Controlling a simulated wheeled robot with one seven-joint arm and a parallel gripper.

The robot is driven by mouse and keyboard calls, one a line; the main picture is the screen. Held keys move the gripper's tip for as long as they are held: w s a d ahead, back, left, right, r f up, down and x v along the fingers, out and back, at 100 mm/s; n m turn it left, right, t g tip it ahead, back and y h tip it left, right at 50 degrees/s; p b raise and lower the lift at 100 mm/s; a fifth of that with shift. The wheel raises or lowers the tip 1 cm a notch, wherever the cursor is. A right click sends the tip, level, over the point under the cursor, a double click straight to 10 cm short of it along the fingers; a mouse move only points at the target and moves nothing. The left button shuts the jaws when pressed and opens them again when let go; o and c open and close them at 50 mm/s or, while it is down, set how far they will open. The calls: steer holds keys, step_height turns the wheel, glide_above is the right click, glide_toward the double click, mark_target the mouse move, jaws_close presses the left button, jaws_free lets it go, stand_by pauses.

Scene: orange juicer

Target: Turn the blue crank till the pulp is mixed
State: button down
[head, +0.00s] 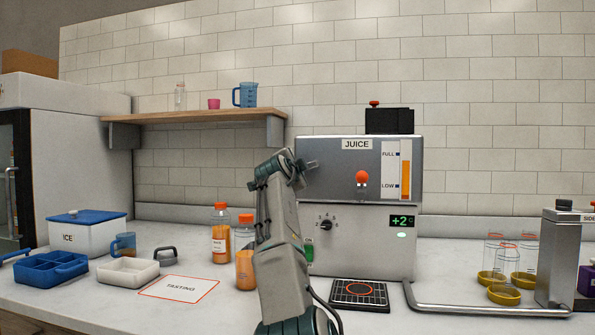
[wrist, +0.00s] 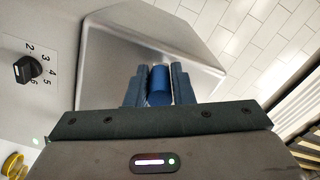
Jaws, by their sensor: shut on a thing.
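In the wrist view the blue crank handle (wrist: 159,88) is a short upright cylinder between the two dark fingers of my gripper (wrist: 158,70), which is shut on it. A grey metal housing panel (wrist: 120,45) lies behind the handle. In the head view the juicer (head: 350,235) is a steel machine marked JUICE; my arm rises in front of its left edge. The crank cannot be made out there. The level gauge (head: 405,180) shows orange nearly up to the FULL mark. The pulp itself is not visible.
The dial (head: 326,224) sits on the juicer front, above the drip tray (head: 358,294). Orange-capped bottles (head: 220,240) stand left of my arm. Glasses with yellow bases (head: 503,294) stand at the right. The counter between the juicer and these glasses is mostly clear.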

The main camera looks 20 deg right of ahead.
step_height(320, 180, up, 2)
steer(key=m+p, duration=0.1)
steer(key=m, duration=0.2)
steer(key=shift+a+m, duration=0.1)
steer(key=shift+m, duration=0.3)
steer(key=m+p, duration=0.1)
steer(key=r+m, duration=0.1)
steer(key=m, duration=0.1)
steer(key=shift+s+r+m+p, duration=0.1)
steer(key=shift+r+m+p, duration=0.1)
steer(key=shift+m+p, duration=0.15)
steer(key=m, duration=0.1)
steer(key=d+r+m+p, duration=0.1)
steer(key=m, duration=0.1)
steer(key=shift+s+m, duration=0.15)
steer(key=shift+m, duration=0.1)
steer(key=shift+s+d+r+m+p, duration=0.15)
steer(key=shift+d+r+m, duration=0.05)
steer(key=shift+m, duration=0.6)
steer(key=shift+s+d+r+m+p, duration=0.1)
steer(key=shift+d+r+m+p, duration=0.05)
steer(key=shift+m, duration=0.65)
